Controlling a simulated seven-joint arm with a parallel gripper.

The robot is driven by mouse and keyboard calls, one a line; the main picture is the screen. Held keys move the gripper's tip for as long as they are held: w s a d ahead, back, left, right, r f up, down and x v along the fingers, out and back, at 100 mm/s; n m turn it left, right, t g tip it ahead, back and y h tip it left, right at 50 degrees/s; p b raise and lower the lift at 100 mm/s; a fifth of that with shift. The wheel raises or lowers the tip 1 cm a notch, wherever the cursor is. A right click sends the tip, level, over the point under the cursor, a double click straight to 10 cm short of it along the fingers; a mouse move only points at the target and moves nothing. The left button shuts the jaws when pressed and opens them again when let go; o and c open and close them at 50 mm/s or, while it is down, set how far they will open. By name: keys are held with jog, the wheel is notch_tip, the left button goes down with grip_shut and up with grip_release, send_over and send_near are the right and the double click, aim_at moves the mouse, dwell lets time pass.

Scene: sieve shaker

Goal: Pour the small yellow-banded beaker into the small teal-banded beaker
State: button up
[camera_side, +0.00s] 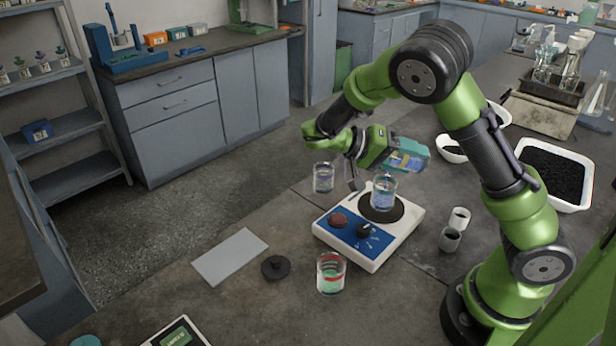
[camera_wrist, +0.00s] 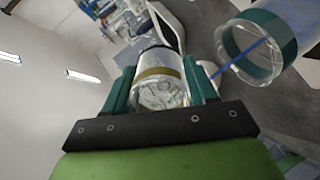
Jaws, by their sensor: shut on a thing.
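My gripper (camera_side: 409,153) is shut on the small yellow-banded beaker (camera_wrist: 160,75), which sits between its teal fingers in the wrist view. In the side view the held beaker (camera_side: 398,161) is largely hidden by the fingers and looks tipped well over, above the stirrer plate. A clear beaker (camera_side: 383,195) with bluish contents stands upright on the plate just below. The small teal-banded beaker (camera_wrist: 252,50) shows at the upper right of the wrist view, apart from the held one. A thin blue streak crosses it; I cannot tell whether it is liquid.
The white-and-blue stirrer (camera_side: 362,250) stands under the gripper. A red-banded beaker (camera_side: 331,273) is in front of it, and another beaker (camera_side: 323,177) behind left. Two small cups (camera_side: 455,230) stand at right. A grey sheet (camera_side: 230,256) and a black disc (camera_side: 276,267) lie at left.

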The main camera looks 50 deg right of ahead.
jog(key=shift+w+a+r+g+h+b, duration=0.15)
jog(key=shift+r+g+h+b, duration=0.15)
jog(key=shift+g+h+b, duration=0.25)
jog(key=shift+w+a+r+g+h+b, duration=0.15)
jog(key=shift+r+g+h+b, duration=0.15)
jog(key=shift+g+h, duration=0.45)
dwell(4.0)
